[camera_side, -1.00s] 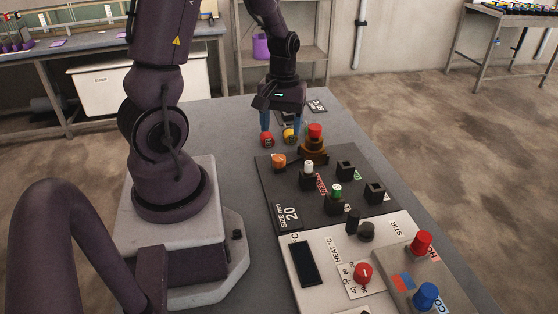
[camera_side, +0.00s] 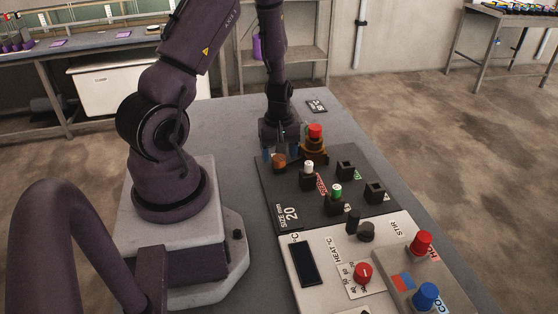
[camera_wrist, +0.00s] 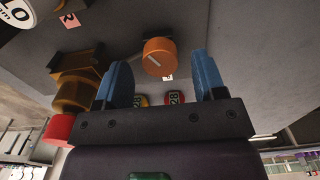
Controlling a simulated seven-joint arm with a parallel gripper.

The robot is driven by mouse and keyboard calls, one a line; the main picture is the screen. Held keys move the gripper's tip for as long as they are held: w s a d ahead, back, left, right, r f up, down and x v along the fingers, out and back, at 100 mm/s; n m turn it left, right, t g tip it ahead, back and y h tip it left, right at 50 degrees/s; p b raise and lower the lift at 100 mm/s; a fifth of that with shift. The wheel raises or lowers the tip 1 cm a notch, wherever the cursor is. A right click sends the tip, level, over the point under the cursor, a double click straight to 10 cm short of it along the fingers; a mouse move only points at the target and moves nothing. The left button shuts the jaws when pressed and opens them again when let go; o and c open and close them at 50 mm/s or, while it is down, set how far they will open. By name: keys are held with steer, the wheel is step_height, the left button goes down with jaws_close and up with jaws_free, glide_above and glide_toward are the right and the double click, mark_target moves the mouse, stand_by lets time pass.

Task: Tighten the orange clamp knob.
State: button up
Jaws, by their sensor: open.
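The orange clamp knob (camera_side: 279,161) sits at the far left corner of the dark plate (camera_side: 263,190). In the wrist view the knob (camera_wrist: 160,52) is a round orange cylinder with a pale line on its face. My gripper (camera_side: 275,152) is down beside the knob, its fingers partly hidden in the side view. In the wrist view my gripper (camera_wrist: 161,75) is open, with one blue finger on each side of the knob and gaps visible on both sides. The knob appears near the fingertips; I cannot tell the exact depth.
A brown fixture with a red top (camera_side: 315,131) stands close right of my gripper. The plate also carries a white-capped vial (camera_side: 309,167), a green-capped vial (camera_side: 336,190) and black holders (camera_side: 375,191). A pale control panel (camera_side: 330,270) lies in front.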

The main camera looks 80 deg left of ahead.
steer(key=shift+f, duration=1.3)
jaws_close()
